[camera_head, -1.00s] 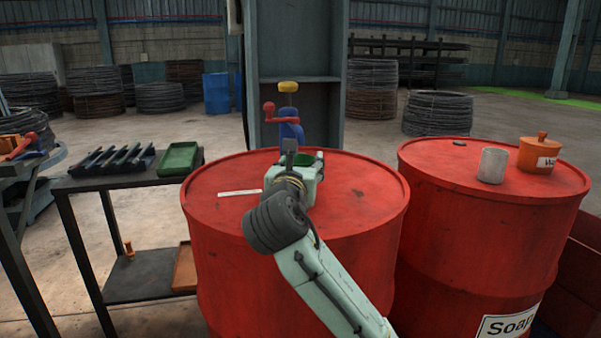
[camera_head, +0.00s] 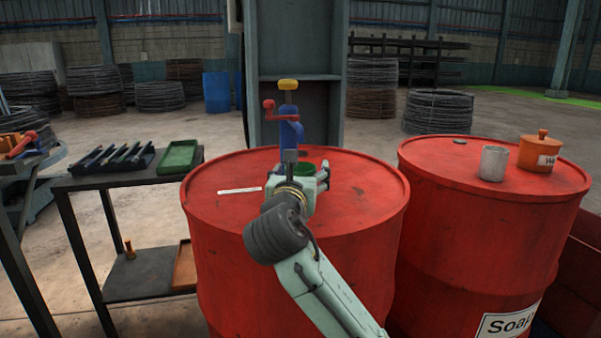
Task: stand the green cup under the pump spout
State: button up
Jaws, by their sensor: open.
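The pump (camera_head: 290,132), blue with a red crank and a yellow top, stands at the back of the near red drum (camera_head: 350,215). The green cup (camera_head: 304,168) shows only as a dark green patch just in front of the pump's base and slightly to its right. My gripper hides most of it. I cannot make out the spout or tell whether the cup is directly under it. My gripper (camera_head: 326,178) is open, low over the drum top, its fingers pointing right, just in front of the cup. Contact with the cup cannot be seen.
A white strip (camera_head: 239,190) lies left of my gripper. A second red drum (camera_head: 480,240) at right carries a metal cup (camera_head: 493,163) and an orange lidded pot (camera_head: 539,153). A side table at left holds a green tray (camera_head: 180,158). The near drum's right top is clear.

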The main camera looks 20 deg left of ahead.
jog(key=shift+r, duration=0.1)
jog(key=shift+r, duration=0.2)
jog(key=b+v, duration=0.1)
jog(key=v, duration=1.1)
jog(key=shift+f, duration=0.1)
